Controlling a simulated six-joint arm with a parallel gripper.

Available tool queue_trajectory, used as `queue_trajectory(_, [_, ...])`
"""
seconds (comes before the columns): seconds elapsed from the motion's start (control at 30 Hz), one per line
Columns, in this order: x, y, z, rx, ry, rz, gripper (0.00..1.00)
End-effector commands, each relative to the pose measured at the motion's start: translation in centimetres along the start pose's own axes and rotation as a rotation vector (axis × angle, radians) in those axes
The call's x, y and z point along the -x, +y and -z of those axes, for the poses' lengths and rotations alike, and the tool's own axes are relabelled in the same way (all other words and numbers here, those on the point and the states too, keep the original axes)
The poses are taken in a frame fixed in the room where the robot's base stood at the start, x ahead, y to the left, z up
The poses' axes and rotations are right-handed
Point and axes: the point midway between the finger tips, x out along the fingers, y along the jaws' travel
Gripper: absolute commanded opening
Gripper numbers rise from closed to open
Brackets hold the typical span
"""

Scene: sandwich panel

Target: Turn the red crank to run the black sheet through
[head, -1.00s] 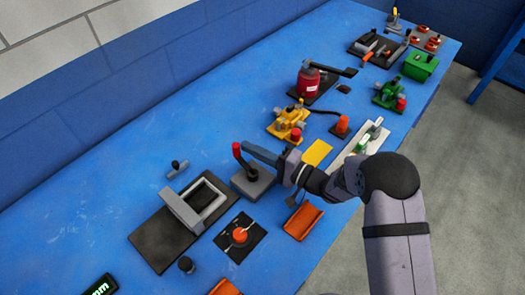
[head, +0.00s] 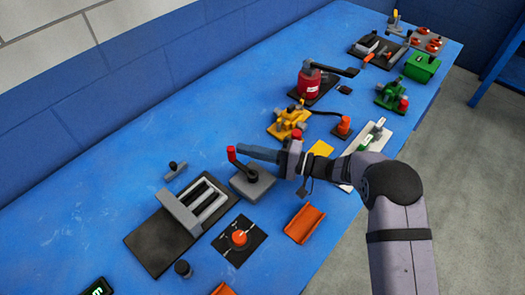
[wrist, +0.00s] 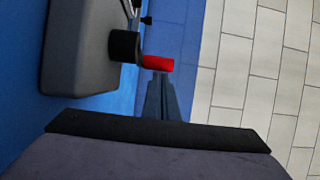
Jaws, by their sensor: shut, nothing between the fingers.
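A black plate (head: 160,245) lies under the grey frame. A black panel with an orange knob (head: 239,237) and an orange tray (head: 304,222) are in front. Yellow (head: 288,123) and red (head: 309,84) devices stand behind. The blue bench is clear along the wall at left.

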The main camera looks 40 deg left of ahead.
Motion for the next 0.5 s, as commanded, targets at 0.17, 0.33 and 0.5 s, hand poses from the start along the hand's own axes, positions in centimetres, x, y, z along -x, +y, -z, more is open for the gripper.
queue_trajectory(0.17, [0.0, -0.3, 0.0, 0.001, 0.0, 0.0, 0.0])
queue_trajectory(0.33, [0.0, -1.9, 0.0, 0.003, 0.0, 0.001, 0.0])
queue_trajectory(0.5, [0.0, -4.4, 0.0, 0.004, 0.0, 0.0, 0.0])
